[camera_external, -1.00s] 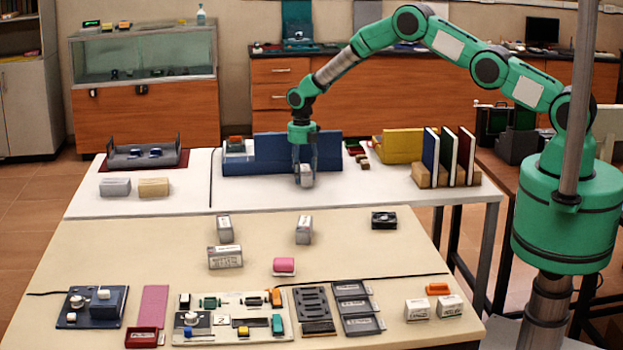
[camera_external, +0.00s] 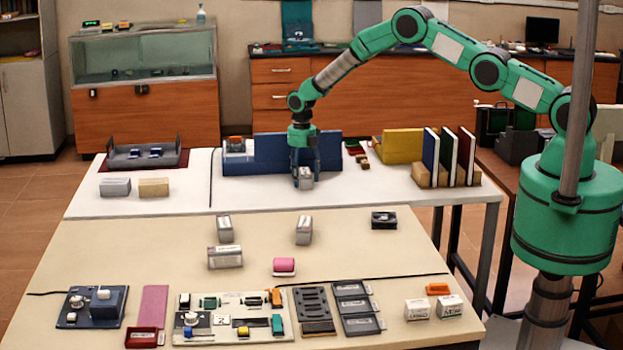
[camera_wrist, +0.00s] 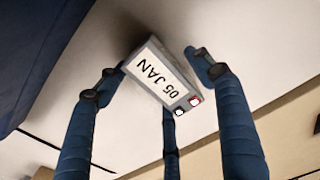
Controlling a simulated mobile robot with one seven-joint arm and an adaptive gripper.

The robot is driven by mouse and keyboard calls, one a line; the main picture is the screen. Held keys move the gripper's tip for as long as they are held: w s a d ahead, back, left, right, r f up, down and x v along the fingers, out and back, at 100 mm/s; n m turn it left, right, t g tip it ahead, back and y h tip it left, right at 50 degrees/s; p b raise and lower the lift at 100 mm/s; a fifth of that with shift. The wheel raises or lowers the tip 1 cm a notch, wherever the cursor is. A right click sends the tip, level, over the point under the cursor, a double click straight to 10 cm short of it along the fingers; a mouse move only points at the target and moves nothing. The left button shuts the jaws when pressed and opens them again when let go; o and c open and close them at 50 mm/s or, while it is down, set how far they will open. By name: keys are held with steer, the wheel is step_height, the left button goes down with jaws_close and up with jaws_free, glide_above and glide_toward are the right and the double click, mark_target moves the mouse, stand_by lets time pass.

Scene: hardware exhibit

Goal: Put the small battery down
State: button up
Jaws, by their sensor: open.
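The small battery (camera_external: 306,180) is a grey block on the white far table, in front of the blue block structure. In the wrist view the small battery (camera_wrist: 163,80) shows a white label reading "05 JAN" and one red and one white terminal. My gripper (camera_external: 305,178) is right over it, pointing down. In the wrist view my gripper (camera_wrist: 155,85) has its blue fingers spread around the battery, with gaps visible beside it. The battery appears to rest on the white surface.
The blue structure (camera_external: 270,155) stands close behind the gripper. Upright panels in a wooden rack (camera_external: 425,178) stand to the right. Two blocks (camera_external: 134,187) lie to the left.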

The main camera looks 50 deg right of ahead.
mark_target(302, 172)
steer(key=shift+r, duration=0.1)
step_height(302, 172, up, 12)
stand_by(0.8)
steer(key=shift+r, duration=0.15)
stand_by(0.6)
